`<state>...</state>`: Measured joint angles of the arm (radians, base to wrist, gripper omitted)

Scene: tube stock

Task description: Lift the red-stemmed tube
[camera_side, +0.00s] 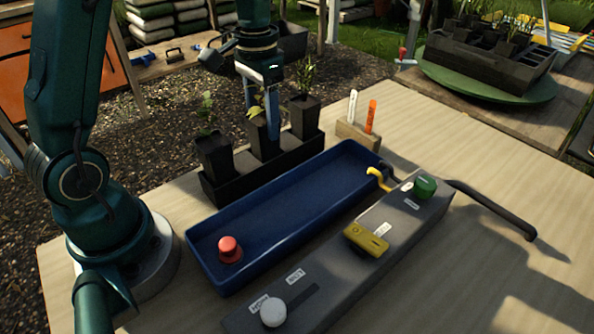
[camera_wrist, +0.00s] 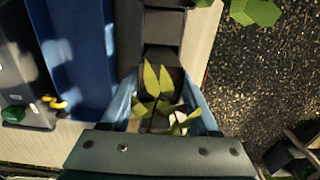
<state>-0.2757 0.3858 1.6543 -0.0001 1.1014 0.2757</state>
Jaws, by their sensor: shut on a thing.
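Three black square tubes with seedlings stand in a row in a black rack (camera_side: 215,192). My gripper (camera_side: 262,122) reaches down over the middle tube (camera_side: 262,143), its blue fingers closed on either side of it. That tube sits in the rack at about the height of its neighbours. In the wrist view, its yellow-green leaves (camera_wrist: 158,92) show between the fingers of my gripper (camera_wrist: 160,108); its stem colour cannot be made out. The left tube (camera_side: 214,155) and right tube (camera_side: 304,116) stand apart from the fingers, and their stem colours are also unclear.
A grey control box (camera_side: 330,290) carries a yellow part, green button and white knob. A wooden block (camera_side: 356,136) holds white and orange labels.

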